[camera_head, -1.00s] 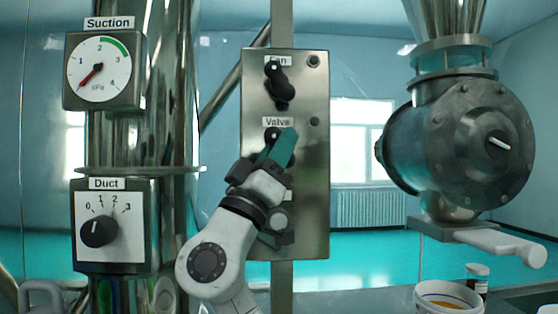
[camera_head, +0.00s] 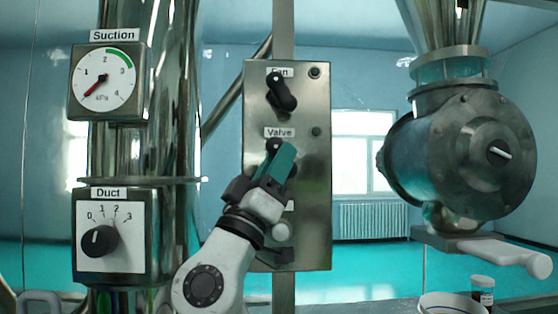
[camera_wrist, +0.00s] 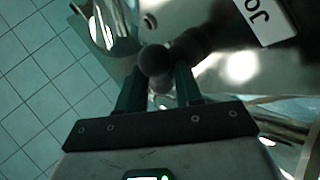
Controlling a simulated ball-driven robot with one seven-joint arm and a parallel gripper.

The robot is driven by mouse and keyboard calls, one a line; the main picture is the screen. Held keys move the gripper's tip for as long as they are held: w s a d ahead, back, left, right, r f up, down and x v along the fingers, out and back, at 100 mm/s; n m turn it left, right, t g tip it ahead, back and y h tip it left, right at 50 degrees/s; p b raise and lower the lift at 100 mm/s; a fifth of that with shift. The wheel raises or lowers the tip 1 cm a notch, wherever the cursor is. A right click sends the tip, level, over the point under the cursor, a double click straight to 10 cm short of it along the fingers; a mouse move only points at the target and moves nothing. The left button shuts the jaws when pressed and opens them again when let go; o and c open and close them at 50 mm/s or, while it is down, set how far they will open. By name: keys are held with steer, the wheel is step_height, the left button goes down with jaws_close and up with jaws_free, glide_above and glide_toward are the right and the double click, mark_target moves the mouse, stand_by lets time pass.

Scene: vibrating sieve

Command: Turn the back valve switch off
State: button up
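A steel panel (camera_head: 312,215) carries a black lever switch under the label "Fan" and a second black switch (camera_head: 272,146) under the label "Valve". A third label on the panel is mostly hidden behind my gripper.
A Suction gauge (camera_head: 103,80) and a Duct dial (camera_head: 112,240) are on the left column. A round steel valve housing (camera_head: 455,155) with a white handle (camera_head: 495,250) is at the right.

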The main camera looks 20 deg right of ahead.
steer(key=b+v, duration=0.2)
steer(key=v, duration=0.7)
steer(key=shift+a+f, duration=0.2)
steer(key=shift+f, duration=0.05)
steer(key=shift+s+r, duration=0.1)
steer(key=shift+r, duration=0.05)
